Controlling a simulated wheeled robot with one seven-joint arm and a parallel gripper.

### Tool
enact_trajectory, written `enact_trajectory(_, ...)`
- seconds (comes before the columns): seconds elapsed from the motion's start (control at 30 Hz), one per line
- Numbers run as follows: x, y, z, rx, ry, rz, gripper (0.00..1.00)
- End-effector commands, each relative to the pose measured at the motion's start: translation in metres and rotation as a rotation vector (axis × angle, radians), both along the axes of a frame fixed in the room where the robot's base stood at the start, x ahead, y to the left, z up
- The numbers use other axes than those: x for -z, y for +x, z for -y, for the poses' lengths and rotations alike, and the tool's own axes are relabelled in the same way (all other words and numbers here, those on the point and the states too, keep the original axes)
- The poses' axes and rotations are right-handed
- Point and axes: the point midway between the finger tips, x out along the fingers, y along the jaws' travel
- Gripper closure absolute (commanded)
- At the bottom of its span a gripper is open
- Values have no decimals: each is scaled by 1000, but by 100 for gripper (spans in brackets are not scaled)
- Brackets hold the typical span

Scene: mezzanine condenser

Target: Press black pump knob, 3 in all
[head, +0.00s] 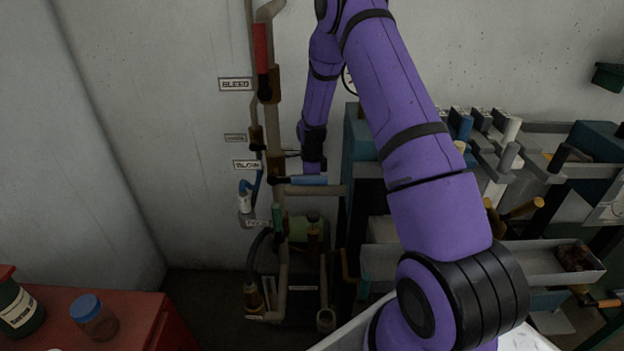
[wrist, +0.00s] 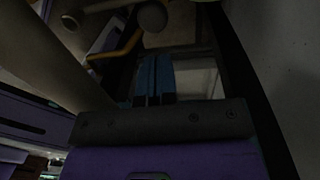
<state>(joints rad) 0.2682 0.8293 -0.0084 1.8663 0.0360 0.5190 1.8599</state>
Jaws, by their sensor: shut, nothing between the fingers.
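The black pump knob is probably the dark round cap (head: 313,217) on a reddish stem, low in the pipework in the head view. My gripper (head: 313,168) hangs pointing down above it, beside the vertical pipe; its fingertips are hidden or too dark to make out there. In the wrist view my gripper's two blue fingers (wrist: 155,60) are together with nothing between them. A rounded dark grey knob end (wrist: 152,15) lies beyond the fingertips; I cannot tell whether it is the pump knob. No contact is visible.
A blue lever handle (head: 305,180) sticks out right of the pipe, close to my gripper. A shelf tray (head: 530,262) and valves crowd the right. A red cabinet (head: 130,315) with jars stands lower left.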

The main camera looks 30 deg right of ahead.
Motion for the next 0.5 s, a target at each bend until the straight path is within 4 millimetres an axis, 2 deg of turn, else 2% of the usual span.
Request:
enact_trajectory(0.03, 11, -2, -1, -1, 2, -3, 100)
enact_trajectory(0.3, 60, -5, -2, -1, 1, -2, 100)
enact_trajectory(0.5, 86, -6, -3, 0, 1, 0, 100)
